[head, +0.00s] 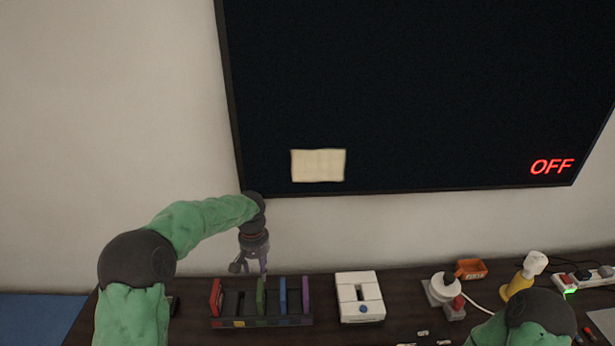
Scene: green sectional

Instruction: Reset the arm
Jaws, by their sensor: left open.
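My left arm, in a green sleeve with dark joints, comes in from the left of the head view. Its gripper (254,268) points down above a dark rack on the table and is open. The rack (262,322) holds several upright coloured pieces: a red one (216,297), a green one (261,296), a blue one (283,295) and a purple one (305,294). The green piece stands just below and right of the gripper; I cannot tell if they touch. My right arm shows only as a green sleeve and dark joint at the lower right; its gripper is out of view.
A white box (371,298) with a slot and a blue button stands right of the rack. Further right are a white device (438,291), an orange bin (471,269), a yellow and white bottle (521,279) and a power strip (583,277). A dark screen (420,90) reading OFF hangs behind.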

